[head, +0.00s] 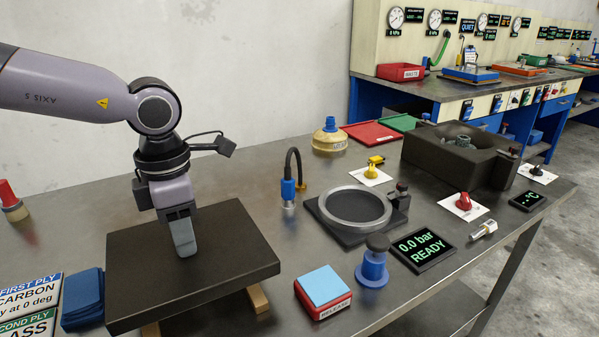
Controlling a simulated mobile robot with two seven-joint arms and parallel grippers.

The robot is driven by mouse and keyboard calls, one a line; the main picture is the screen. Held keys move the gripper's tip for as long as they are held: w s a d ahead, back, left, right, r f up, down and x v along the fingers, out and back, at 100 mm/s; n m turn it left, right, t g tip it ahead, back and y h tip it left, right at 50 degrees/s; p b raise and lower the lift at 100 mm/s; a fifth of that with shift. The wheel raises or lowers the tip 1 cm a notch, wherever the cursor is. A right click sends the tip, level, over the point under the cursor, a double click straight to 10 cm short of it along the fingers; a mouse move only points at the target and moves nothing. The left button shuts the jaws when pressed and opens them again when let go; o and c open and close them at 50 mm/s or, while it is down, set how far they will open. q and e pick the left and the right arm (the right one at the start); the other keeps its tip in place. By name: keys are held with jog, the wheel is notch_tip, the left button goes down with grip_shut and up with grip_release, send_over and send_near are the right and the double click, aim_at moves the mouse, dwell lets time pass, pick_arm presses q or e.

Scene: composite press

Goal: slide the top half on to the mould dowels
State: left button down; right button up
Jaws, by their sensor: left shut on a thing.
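A dark flat slab (238,238), which looks like the top half, lies level at the front left with pale wooden blocks (258,298) beneath it. My left gripper (184,243) points down at the middle of its upper face and is shut; the fingers hide what they grip, likely a part of the slab. The dark mould block (428,155) with an open hollow stands at the back right, well apart from the slab. A grey fitting (460,141) shows in its hollow. I cannot make out the dowels clearly. My right gripper is not in view.
Blue pads (83,298) lie left of the slab. Bare table lies behind it.

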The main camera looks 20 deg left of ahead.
pick_arm(q)
jog(key=shift+f+b, duration=1.15)
jog(key=shift+f, duration=1.05)
